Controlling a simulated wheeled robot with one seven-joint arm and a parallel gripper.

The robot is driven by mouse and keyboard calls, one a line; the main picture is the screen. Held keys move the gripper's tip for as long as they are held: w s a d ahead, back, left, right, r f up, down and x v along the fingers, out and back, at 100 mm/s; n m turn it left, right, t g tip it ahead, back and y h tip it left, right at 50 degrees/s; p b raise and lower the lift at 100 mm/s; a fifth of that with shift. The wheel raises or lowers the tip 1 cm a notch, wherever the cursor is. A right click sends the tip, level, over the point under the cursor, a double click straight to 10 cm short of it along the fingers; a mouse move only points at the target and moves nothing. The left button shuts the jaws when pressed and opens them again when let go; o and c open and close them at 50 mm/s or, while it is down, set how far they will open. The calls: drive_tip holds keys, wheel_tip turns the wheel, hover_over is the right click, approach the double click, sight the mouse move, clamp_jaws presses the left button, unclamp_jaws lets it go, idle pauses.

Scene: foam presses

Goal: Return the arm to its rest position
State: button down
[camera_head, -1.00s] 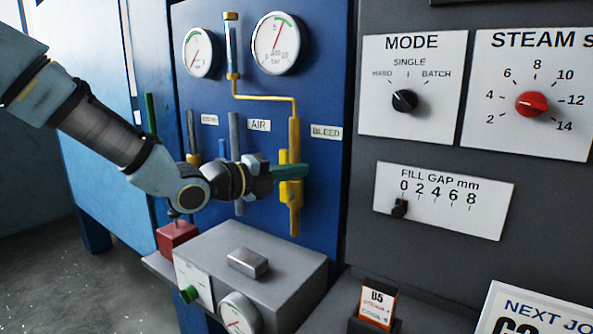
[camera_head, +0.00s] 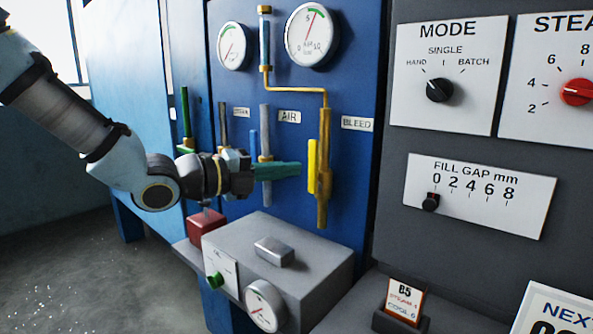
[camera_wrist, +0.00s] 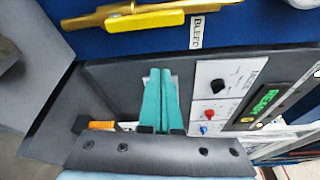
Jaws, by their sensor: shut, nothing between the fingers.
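My arm reaches in from the left in the head view. My gripper (camera_head: 299,169) points right with its teal fingers closed together and empty. Its tips appear just left of the yellow bleed handle (camera_head: 312,167), with a small gap in the picture; the depth between them is hard to tell. In the wrist view the closed fingers (camera_wrist: 160,72) lie side by side, and the yellow handle (camera_wrist: 145,21) is beyond them at the top, apart from them.
The blue panel carries gauges (camera_head: 312,35), a blue air handle (camera_head: 253,152) and a green handle (camera_head: 186,112). Below my gripper stand a grey box (camera_head: 310,250) and a red block (camera_head: 205,223). A dark control panel (camera_head: 390,200) is at the right. Open floor lies left.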

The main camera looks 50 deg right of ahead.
idle(0.6)
drive_tip(key=w+a+f+m+t+y, duration=0.2)
drive_tip(key=w+a+f+m+y, duration=0.35)
drive_tip(key=a+f+m, duration=0.5)
drive_tip(key=w+a+f+m+t+y, duration=0.2)
drive_tip(key=w+a+f+m+y, duration=0.35)
drive_tip(key=a, duration=0.85)
drive_tip(key=w+a+m+t+y, duration=0.2)
drive_tip(key=a+m, duration=0.5)
drive_tip(key=a, duration=0.6)
drive_tip(key=w+a+f+m+t+y, duration=0.1)
drive_tip(key=w+a+m, duration=0.3)
drive_tip(key=a, duration=1)
drive_tip(key=m+t+y, duration=0.1)
drive_tip(key=m, duration=0.2)
drive_tip(key=shift+w+a+f+y, duration=0.2)
drive_tip(key=shift+w+f+y, duration=0.05)
drive_tip(key=shift+y, duration=0.15)
